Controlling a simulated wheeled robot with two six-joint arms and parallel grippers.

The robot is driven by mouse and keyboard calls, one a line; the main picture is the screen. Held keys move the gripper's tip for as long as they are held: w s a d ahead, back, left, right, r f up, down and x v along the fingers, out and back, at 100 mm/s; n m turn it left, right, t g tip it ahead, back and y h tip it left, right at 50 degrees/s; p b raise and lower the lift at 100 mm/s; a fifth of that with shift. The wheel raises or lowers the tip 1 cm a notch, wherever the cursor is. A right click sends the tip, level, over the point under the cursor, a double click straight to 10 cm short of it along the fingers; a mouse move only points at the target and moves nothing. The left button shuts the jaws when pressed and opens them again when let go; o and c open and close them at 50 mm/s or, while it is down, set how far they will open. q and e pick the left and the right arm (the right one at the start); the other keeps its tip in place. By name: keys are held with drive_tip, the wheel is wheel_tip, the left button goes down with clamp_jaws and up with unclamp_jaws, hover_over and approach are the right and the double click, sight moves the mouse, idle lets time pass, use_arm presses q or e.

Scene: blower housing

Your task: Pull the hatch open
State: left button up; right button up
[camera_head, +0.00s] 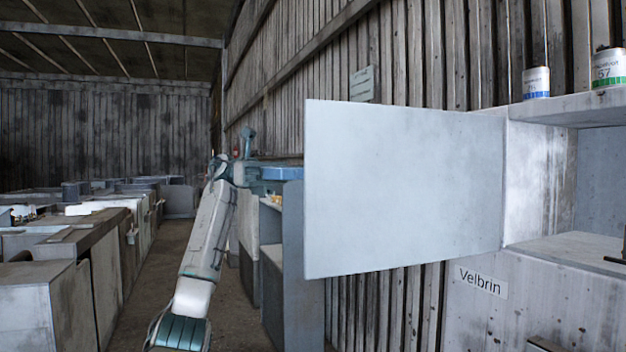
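The hatch is a flat pale grey-blue panel (405,190) that stands swung wide open. Its right edge meets the front of the grey housing (535,185), and the compartment to the right is uncovered. My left arm rises from the bottom left. My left gripper (280,173), blue, is at the hatch's free left edge. Its far end passes behind the panel, so the fingertips are hidden and I cannot tell whether it touches the hatch. My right gripper is not in view.
Two labelled cans (536,82) (608,68) stand on the housing's top ledge. A "Velbrin" label (482,282) is below the compartment. Grey cabinets (295,270) stand behind the hatch at left. An aisle (165,275) runs between them and a row of low units (70,270).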

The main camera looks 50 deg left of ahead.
use_arm(q)
drive_tip(key=shift+v, duration=1.3)
